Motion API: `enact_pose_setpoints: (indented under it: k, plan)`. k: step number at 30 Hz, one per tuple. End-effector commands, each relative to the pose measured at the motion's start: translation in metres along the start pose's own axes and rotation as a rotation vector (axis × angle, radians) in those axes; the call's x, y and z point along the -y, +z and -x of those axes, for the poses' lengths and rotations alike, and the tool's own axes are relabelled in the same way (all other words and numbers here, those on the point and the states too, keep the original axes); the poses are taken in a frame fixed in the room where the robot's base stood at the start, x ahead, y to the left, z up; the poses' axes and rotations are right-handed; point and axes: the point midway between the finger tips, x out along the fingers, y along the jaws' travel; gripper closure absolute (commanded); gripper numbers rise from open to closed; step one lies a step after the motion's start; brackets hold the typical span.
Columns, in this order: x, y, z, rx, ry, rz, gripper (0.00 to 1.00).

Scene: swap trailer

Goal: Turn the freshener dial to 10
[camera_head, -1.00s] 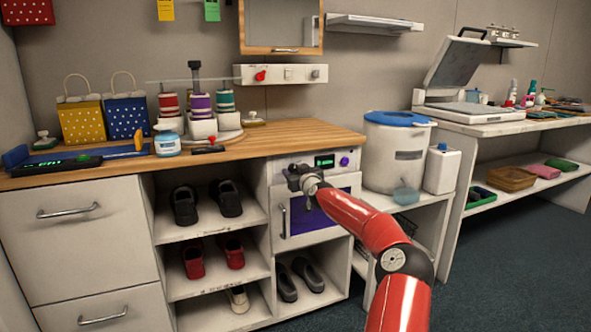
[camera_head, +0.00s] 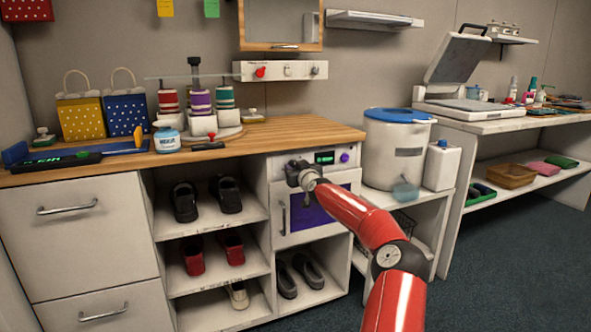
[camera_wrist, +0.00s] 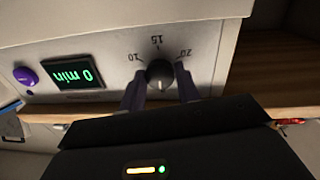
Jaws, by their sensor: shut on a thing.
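The freshener is a white unit with a dark purple window (camera_head: 312,210), built into the counter below the wooden top. In the wrist view its black dial (camera_wrist: 160,75) shows with the marks 10, 15 and 20 around it. The dial's pale pointer line faces the bottom of the picture, away from the 15. My gripper (camera_wrist: 161,72) is shut on the dial, a finger at each side. The green display (camera_wrist: 77,75) appears upside down and reads 0 min. In the head view my gripper (camera_head: 303,175) is at the freshener's front panel and hides the dial.
A purple button (camera_head: 345,157) is right of the display; it also shows in the wrist view (camera_wrist: 25,76). The freshener's door handle (camera_head: 284,219) is just below my gripper. Shoe shelves (camera_head: 215,278) stand left; a white bin (camera_head: 392,170) stands right.

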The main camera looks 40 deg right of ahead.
Motion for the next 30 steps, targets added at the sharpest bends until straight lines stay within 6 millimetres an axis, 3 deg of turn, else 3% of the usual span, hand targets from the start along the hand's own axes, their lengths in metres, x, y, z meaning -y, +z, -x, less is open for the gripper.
enact_pose_setpoints:
  k: [8, 30]
  plan:
    - [0.0006, 0.0024, 0.0002, 0.007, -0.001, -0.151, 0.91]
    - [-0.0001, -0.0001, 0.0001, 0.045, -0.007, -0.847, 0.91]
